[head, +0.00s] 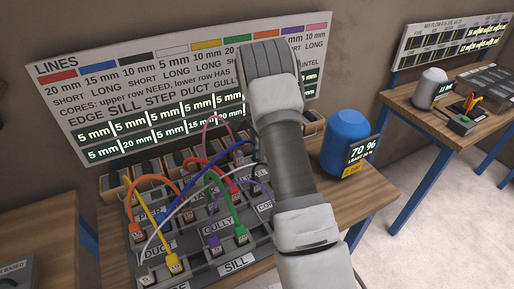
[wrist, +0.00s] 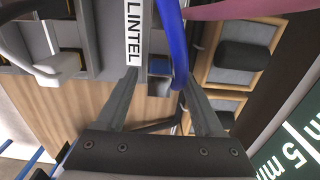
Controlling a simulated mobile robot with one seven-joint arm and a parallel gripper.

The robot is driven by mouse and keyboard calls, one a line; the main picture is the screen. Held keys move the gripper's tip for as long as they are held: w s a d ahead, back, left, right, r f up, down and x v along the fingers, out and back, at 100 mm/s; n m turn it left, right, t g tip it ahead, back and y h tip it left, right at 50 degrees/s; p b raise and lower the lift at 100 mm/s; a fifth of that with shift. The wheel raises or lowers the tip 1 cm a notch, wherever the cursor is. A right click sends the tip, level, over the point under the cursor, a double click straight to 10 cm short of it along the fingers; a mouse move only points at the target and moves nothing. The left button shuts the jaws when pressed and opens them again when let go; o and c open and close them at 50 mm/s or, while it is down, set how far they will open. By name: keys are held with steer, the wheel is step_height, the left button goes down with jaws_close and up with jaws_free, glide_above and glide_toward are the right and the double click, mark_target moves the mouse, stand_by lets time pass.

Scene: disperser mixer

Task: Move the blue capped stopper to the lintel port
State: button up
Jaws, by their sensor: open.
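In the wrist view, my gripper (wrist: 160,76) is open, its two fingers spread near the white LINTEL label (wrist: 133,30). A thick blue cable (wrist: 178,45) comes down between the fingers, nearer the right one. A small dark-blue block (wrist: 158,88), perhaps the blue capped stopper, shows between the fingers. I cannot tell whether either finger touches it. The lintel port itself is not clearly visible. In the head view, the blue cable (head: 203,177) arches over the grey port board (head: 203,262), and my arm hides the gripper and part of the board's right side.
Orange (head: 130,205), green (head: 240,210), white and purple cables crowd the board. A sign panel (head: 95,105) stands behind it. A second table (head: 425,112) is farther right.

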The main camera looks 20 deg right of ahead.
step_height(320, 180, up, 17)
steer(key=shift+r, duration=0.2)
stand_by(0.3)
stand_by(0.7)
steer(key=s+a+r+n+t, duration=0.3)
steer(key=s+a+r+n, duration=0.6)
steer(key=s+r, duration=0.5)
steer(key=s+a+f+n+t, duration=0.1)
steer(key=s+a+n, duration=0.2)
steer(key=s, duration=0.6)
steer(key=s+a+f+n+t, duration=0.1)
steer(key=s+a+n, duration=0.3)
steer(key=s, duration=0.6)
steer(key=shift+s+a+f+n+t, duration=0.15)
steer(key=shift+a+f+n+t, duration=0.15)
steer(key=shift+f+n, duration=0.4)
